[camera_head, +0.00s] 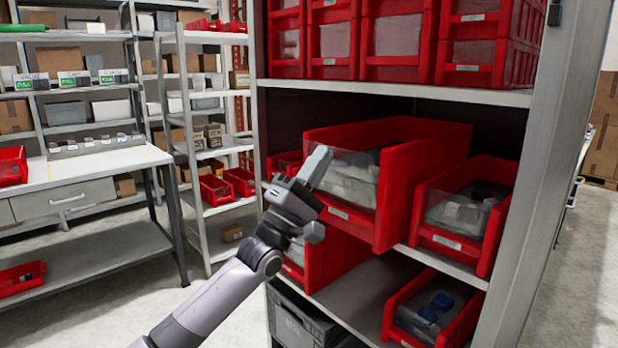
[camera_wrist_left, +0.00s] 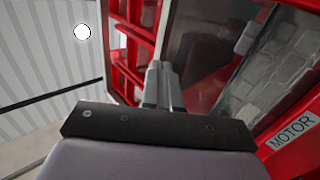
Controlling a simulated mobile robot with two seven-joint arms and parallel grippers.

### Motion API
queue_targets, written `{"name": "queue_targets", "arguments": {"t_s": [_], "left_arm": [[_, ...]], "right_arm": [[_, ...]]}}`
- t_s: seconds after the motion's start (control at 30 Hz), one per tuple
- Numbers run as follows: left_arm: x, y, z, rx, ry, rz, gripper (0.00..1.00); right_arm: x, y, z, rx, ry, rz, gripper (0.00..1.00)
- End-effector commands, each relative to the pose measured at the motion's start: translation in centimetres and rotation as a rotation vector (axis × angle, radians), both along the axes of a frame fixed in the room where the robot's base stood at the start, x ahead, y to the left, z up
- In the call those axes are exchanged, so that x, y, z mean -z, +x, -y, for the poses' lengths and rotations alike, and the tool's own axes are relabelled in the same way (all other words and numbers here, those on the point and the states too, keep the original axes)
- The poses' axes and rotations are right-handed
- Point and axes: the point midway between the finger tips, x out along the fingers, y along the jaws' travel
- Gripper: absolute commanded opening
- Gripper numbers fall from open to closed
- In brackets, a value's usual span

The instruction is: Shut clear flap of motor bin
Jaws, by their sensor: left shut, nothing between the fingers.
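The motor bin (camera_head: 402,190) is a large red bin on the middle shelf, jutting out past its neighbours. Grey contents show inside it. Its front label reads MOTOR in the left wrist view (camera_wrist_left: 291,132). A clear flap (camera_head: 352,172) shows at the bin's front; its exact angle is hard to tell. My left gripper (camera_head: 318,162) is shut and empty at the left side of the bin's front, close to the flap. In the left wrist view the fingers (camera_wrist_left: 161,78) point toward the bin's left edge; I cannot tell whether they touch the flap. My right gripper is not in view.
A smaller red bin (camera_head: 465,215) stands to the right on the same shelf. Red bins with clear fronts (camera_head: 397,40) fill the shelf above. Another red bin (camera_head: 435,310) sits below. The cabinet's grey side post (camera_head: 545,170) bounds the right. Open floor lies left of the cabinet.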

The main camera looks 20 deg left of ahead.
Motion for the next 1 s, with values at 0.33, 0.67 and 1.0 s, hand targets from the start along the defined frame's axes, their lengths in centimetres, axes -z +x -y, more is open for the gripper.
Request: {"name": "queue_targets", "arguments": {"t_s": [0.33, 0.67, 1.0], "left_arm": [[-1.1, 1.4, 0.6, 0.001, -0.001, 0.0, 0.0], [-1.4, 1.8, 0.8, 0.0, 0.0, 0.0, 0.0], [-1.4, 1.8, 0.8, 0.0, 0.0, 0.0, 0.0]], "right_arm": [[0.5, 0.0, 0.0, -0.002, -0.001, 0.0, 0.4], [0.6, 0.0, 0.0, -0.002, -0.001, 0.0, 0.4], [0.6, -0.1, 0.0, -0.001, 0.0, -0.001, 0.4]]}}
